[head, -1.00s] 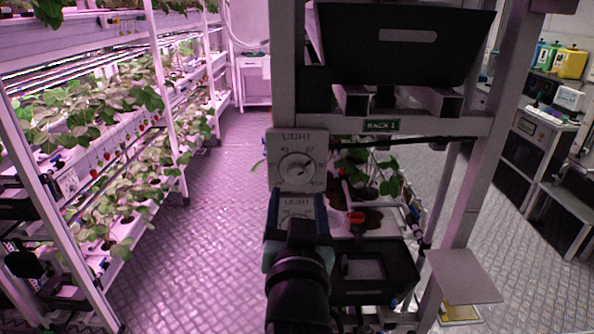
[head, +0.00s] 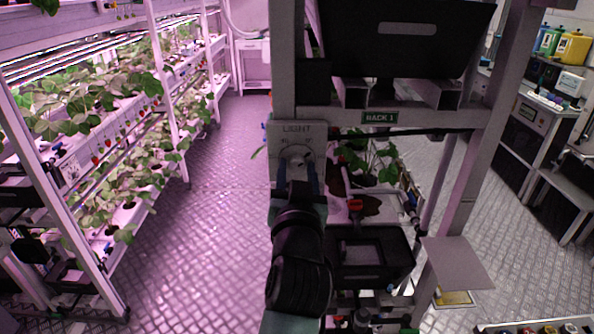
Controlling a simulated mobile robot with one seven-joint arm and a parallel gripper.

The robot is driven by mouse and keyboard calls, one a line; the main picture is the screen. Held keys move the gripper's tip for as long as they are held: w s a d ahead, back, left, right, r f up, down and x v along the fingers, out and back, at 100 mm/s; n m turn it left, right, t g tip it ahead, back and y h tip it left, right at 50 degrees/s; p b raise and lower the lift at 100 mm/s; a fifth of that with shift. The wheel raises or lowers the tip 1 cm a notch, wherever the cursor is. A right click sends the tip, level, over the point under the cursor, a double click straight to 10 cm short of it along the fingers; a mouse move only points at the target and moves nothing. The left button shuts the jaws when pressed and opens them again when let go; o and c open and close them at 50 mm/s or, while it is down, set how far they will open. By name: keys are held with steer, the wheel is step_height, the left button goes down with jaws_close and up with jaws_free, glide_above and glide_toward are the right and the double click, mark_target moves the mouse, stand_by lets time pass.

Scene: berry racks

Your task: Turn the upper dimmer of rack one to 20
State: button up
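The upper dimmer (head: 274,142) is a pale plate marked LIGHT on the left post of the rack labelled RACK 1. Its round knob (head: 297,156) shows in the head view, partly covered from below by my gripper. The scale numbers are mostly hidden, and I cannot read the setting. My gripper (head: 297,172) points at the dimmer, its two blue-edged fingers apart, one at each side of the knob's lower part. I cannot tell whether they touch the knob. The lower dimmer is hidden behind my gripper and wrist.
The RACK 1 sign (head: 380,118) is on the crossbar right of the dimmer. A black bin (head: 400,45) is above and a black tray (head: 372,258) below. Planted shelves (head: 110,130) line the left. The aisle floor (head: 200,230) between is clear.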

jaws_close()
steer(key=shift+n, duration=0.3)
